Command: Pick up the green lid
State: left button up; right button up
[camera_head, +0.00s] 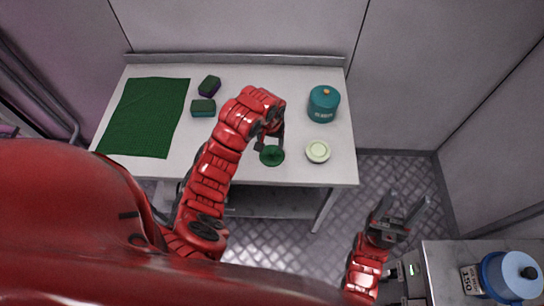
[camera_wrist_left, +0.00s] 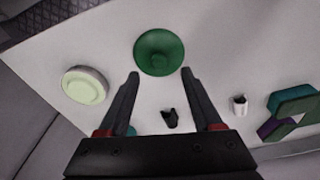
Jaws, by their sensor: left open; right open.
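The round green lid (camera_head: 272,156) lies on the white table near its front edge, beside a pale lid. It also shows in the left wrist view (camera_wrist_left: 159,50), just beyond my fingertips. My left gripper (camera_head: 270,142) is open and empty, close to the lid on its far side in the head view. In the left wrist view the fingers (camera_wrist_left: 160,74) are spread with the lid ahead of the gap, not between them. My right gripper (camera_head: 404,210) is open and empty, off the table to the right.
The pale lid (camera_head: 318,151) and a teal canister (camera_head: 322,109) stand on the right. Two sponges (camera_head: 203,107) and a green mat (camera_head: 146,117) lie left. Small black (camera_wrist_left: 170,118) and white (camera_wrist_left: 239,105) items are near. A blue pot (camera_head: 500,283) stands on another counter.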

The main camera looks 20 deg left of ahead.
aim_at(272, 151)
pick_arm(q)
jog(key=shift+w+f+p, duration=0.15)
jog(key=shift+f+p, duration=0.6)
jog(key=shift+f, duration=0.3)
jog(key=shift+w+f+p, duration=0.1)
jog(key=shift+f+p, duration=0.65)
jog(key=shift+f, duration=0.3)
jog(key=shift+w+f, duration=0.1)
jog(key=shift+f, duration=0.6)
grip_shut()
